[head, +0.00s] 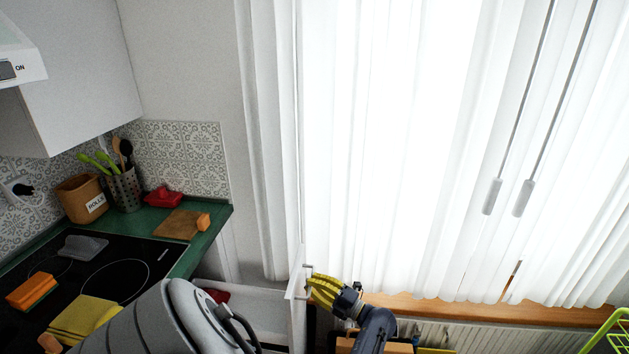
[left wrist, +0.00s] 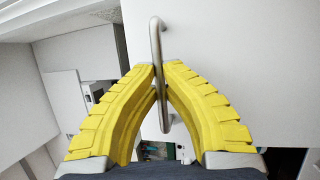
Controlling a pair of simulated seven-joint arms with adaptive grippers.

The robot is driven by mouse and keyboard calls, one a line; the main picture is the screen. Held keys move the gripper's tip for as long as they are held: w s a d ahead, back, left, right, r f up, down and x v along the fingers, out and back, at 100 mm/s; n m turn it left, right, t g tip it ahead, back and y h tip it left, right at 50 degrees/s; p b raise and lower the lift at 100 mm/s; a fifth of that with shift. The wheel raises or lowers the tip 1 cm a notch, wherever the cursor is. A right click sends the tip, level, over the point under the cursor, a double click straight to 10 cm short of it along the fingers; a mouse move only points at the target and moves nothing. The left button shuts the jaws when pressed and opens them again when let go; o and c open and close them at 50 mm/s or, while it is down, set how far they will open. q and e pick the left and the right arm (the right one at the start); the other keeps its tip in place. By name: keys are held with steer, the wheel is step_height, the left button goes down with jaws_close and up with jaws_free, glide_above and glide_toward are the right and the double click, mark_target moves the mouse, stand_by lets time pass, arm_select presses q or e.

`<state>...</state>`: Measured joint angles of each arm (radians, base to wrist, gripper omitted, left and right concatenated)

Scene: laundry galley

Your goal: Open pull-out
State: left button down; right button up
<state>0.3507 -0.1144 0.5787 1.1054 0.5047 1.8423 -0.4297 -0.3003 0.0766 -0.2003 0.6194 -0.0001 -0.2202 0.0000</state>
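The pull-out is a white drawer (head: 255,303) below the counter's right end. It stands open, with its inside and a small red item (head: 218,296) showing. Its white front (head: 297,292) faces right in the head view and carries a metal bar handle (head: 308,267). My left gripper (head: 312,288), with yellow ribbed fingers, is at this handle. In the left wrist view its fingertips (left wrist: 160,80) meet around the handle bar (left wrist: 156,42), in front of the white panel (left wrist: 220,60). My grey arm hides part of the drawer. My right gripper is out of view.
The green counter (head: 150,225) holds a black hob (head: 110,262), an orange block (head: 32,290), a yellow item (head: 82,318), a cutting board (head: 180,224) and a utensil holder (head: 124,188). White curtains (head: 400,150) and a wooden sill (head: 440,308) lie right of the drawer.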

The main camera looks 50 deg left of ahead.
arm_select(q)
steer(key=shift+w+r, duration=0.2)
steer(key=shift+w, duration=0.05)
steer(key=c, duration=1.5)
jaws_free()
steer(key=shift+f, duration=0.1)
steer(key=v, duration=1.2)
steer(key=shift+f, duration=0.1)
